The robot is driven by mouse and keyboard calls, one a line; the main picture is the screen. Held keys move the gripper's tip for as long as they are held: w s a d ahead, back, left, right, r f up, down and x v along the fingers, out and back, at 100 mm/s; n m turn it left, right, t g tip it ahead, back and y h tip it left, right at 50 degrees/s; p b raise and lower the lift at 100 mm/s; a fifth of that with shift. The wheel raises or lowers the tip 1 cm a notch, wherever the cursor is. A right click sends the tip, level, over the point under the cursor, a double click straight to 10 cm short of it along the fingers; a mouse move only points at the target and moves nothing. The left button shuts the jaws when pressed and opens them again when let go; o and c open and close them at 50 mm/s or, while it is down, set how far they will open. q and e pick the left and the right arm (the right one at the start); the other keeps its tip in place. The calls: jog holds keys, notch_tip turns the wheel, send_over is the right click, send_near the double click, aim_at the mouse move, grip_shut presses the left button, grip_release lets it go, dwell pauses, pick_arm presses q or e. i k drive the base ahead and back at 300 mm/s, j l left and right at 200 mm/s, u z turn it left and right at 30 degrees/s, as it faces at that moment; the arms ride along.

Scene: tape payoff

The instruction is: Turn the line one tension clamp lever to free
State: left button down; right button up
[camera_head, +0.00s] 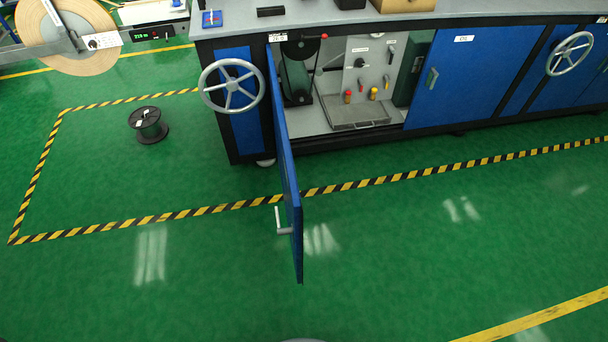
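No label that I can read marks the line one tension clamp lever, so I cannot tell which part it is. Inside the open cabinet, a lever with a red tip (323,37) sticks out near a dark roller or belt unit (296,82). A grey panel (353,75) beside it carries a dark knob, small handles and red and yellow fittings. At the top left, a large tan tape reel (92,62) has a metal arm across it, with a white labelled plate (102,41) bearing a small dark knob. Neither of my grippers is in view.
The blue cabinet door (286,165) stands open towards me. Handwheels (231,86) and (569,54) another handwheel stick out from the cabinet front. A black spool (148,125) stands on the green floor inside striped tape. The floor in front is clear.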

aim_at(390, 48)
jog(key=k+j, duration=0.65)
jog(key=i+l, duration=0.15)
jog(key=l, duration=0.2)
jog(key=i+l, duration=0.15)
jog(key=l, duration=0.2)
jog(key=i+l, duration=0.1)
jog(key=l, duration=0.25)
jog(key=i+l, duration=0.15)
jog(key=l, duration=0.15)
jog(key=i+l, duration=0.15)
jog(key=l, duration=0.2)
jog(key=i+l+z, duration=0.1)
jog(key=i+l, duration=1.1)
jog(key=i, duration=0.05)
